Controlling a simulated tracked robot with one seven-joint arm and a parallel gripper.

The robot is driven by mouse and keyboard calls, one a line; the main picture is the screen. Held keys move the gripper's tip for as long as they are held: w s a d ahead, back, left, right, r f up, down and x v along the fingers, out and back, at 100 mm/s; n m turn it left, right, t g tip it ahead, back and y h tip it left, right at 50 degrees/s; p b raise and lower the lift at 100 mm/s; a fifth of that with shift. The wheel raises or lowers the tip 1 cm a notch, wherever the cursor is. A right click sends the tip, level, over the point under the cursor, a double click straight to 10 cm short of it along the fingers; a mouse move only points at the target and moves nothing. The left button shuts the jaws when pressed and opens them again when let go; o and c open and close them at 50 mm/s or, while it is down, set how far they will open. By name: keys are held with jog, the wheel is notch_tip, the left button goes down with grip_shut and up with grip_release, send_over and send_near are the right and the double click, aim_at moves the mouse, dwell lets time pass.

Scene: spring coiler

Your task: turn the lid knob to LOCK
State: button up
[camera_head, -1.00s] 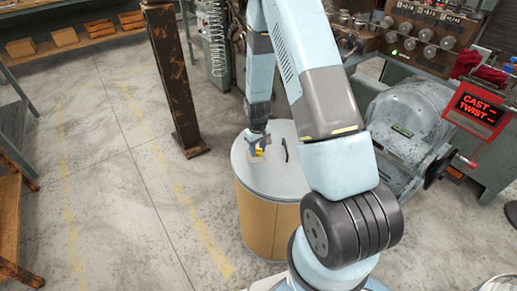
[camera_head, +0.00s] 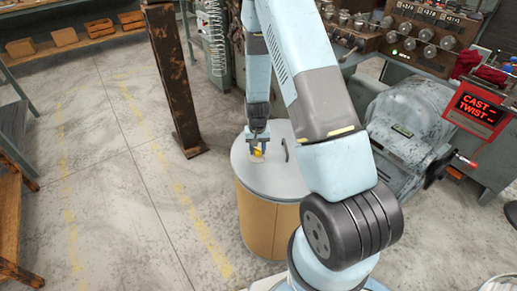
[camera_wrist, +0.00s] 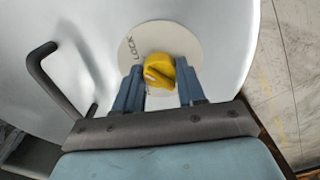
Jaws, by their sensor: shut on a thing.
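The yellow lid knob (camera_wrist: 160,72) sits on a round pale label plate (camera_wrist: 190,42) on the grey drum lid (camera_wrist: 95,25). The letters LOCK show on the plate up and left of the knob in the wrist view. The knob's pale pointer mark faces left and slightly down there. My gripper (camera_wrist: 162,88) is shut on the knob, with one finger on each side of it. In the head view my gripper (camera_head: 258,146) is over the left half of the lid, and a bit of the yellow knob (camera_head: 257,153) shows between the fingers.
A dark bar handle (camera_head: 285,149) stands on the lid right of the knob. The lid tops a tan drum (camera_head: 268,220). A rusty post (camera_head: 174,85) stands behind left. A grey machine (camera_head: 405,125) with a red-lettered display (camera_head: 478,108) is at right. Floor at left is clear.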

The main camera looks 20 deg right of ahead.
aim_at(257, 149)
jog(key=shift+a, duration=0.1)
jog(key=o, duration=1.1)
jog(key=shift+c, duration=0.2)
jog(key=shift+r, duration=0.1)
notch_tip(257, 149, up, 14)
jog(key=shift+f, duration=0.25)
jog(key=shift+r, duration=0.1)
